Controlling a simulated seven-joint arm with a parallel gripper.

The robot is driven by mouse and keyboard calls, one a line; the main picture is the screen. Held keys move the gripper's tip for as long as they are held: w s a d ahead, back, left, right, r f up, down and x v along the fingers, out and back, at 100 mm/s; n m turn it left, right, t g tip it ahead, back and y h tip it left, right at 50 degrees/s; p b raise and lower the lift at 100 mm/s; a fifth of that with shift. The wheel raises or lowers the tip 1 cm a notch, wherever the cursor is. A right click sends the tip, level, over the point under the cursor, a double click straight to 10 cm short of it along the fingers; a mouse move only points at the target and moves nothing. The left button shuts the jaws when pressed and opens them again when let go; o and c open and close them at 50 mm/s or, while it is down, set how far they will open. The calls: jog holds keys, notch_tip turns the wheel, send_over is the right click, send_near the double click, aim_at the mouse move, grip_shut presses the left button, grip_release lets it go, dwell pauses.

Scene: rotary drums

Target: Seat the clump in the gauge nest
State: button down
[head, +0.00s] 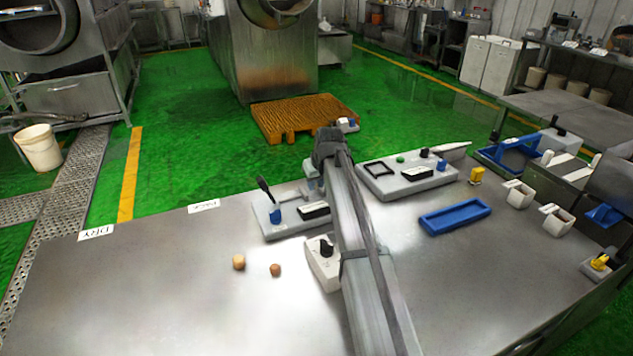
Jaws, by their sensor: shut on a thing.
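My gripper (314,180) is at the far end of my arm, low over the back of the steel table, between two grey panels. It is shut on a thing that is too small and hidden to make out. Two small brown lumps lie apart on the bare table at left of my arm: a tan one (238,262) and a darker one (275,270). I cannot tell whether the clump is one of these or is in my jaws. The gauge nest is not clearly identifiable. The left panel (268,226) bears a blue cylinder, a black stick and a dark display.
The right panel (405,190) bears a black frame, a display and knobs. A white box with a black knob (323,266) stands beside my arm. A blue tray (455,216), yellow piece (477,175) and white cups (515,195) are at right. The table's left is mostly clear.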

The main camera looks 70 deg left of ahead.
jog(key=f, duration=0.2)
jog(key=shift+s+d+f+h, duration=0.1)
jog(key=shift+d+f+h, duration=0.2)
jog(key=c, duration=1.1)
grip_release()
jog(key=shift+o, duration=0.9)
jog(key=shift+w+r, duration=0.1)
jog(key=shift+w, duration=0.1)
jog(key=v, duration=1.6)
jog(key=shift+s+a, duration=0.3)
jog(key=shift+a, duration=0.1)
jog(key=shift+r, duration=0.1)
